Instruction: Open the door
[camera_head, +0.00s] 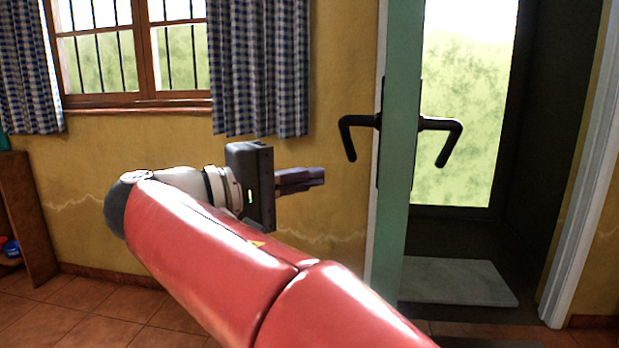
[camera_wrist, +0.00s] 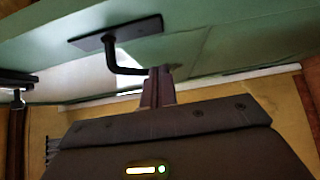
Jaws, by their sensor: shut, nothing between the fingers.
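The green door (camera_head: 400,200) stands swung open, seen nearly edge-on in the head view. A black lever handle (camera_head: 349,138) sticks out from its left side, and another black lever (camera_head: 447,140) from its right side. My gripper (camera_head: 318,176) is left of the door, fingers shut and empty, pointing toward it. In the head view the fingertips are apart from the left lever, a little below and left of it. In the wrist view the door face (camera_wrist: 230,50) fills the top, with a black handle (camera_wrist: 118,55) whose lever end is close beside or behind my shut fingers (camera_wrist: 158,72).
The doorway, right of the door, shows bright greenery (camera_head: 465,110) and a pale slab (camera_head: 458,282) on the floor. A white frame (camera_head: 580,170) borders it. A curtained window (camera_head: 140,60) is on the yellow wall at left. A wooden shelf (camera_head: 25,220) stands at far left.

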